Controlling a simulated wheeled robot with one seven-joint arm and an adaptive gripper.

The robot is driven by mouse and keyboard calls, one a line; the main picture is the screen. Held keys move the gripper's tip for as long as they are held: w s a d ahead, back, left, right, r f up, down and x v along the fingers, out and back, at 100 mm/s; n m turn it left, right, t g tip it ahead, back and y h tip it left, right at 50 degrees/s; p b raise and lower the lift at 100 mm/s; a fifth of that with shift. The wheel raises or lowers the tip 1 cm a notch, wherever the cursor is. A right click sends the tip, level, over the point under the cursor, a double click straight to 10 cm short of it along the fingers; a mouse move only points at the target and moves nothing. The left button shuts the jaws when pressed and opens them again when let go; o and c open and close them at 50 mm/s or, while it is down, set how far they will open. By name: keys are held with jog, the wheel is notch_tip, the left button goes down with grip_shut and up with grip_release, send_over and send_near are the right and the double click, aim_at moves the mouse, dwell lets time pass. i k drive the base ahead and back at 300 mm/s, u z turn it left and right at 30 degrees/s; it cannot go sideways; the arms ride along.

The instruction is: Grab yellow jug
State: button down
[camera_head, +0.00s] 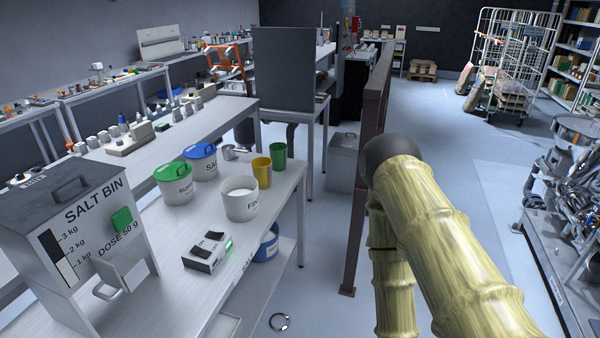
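The yellow jug (262,171) stands upright on the white bench, near its far right end. A green jug (279,156) stands just behind it to the right. A white open tub (239,198) labelled "FIN…" stands in front of it to the left. My gripper is not in view. Links of my arm, with a wood-like yellow surface, fill the lower right, well to the right of the jug. Nothing holds the jug.
The salt bin (72,220) stands at the bench's near left, beside a scale (207,251). Green-lidded (173,182) and blue-lidded (201,161) buckets stand left of the jug. A brown post frame (361,190) rises between bench and arm.

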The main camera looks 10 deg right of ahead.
aim_at(261, 166)
jog(key=z, duration=0.4)
jog(key=k, duration=0.55)
jog(key=z, duration=0.85)
jog(key=i, duration=1.75)
jog(key=u, duration=1.6)
jog(key=i, duration=0.6)
jog(key=u, duration=0.5)
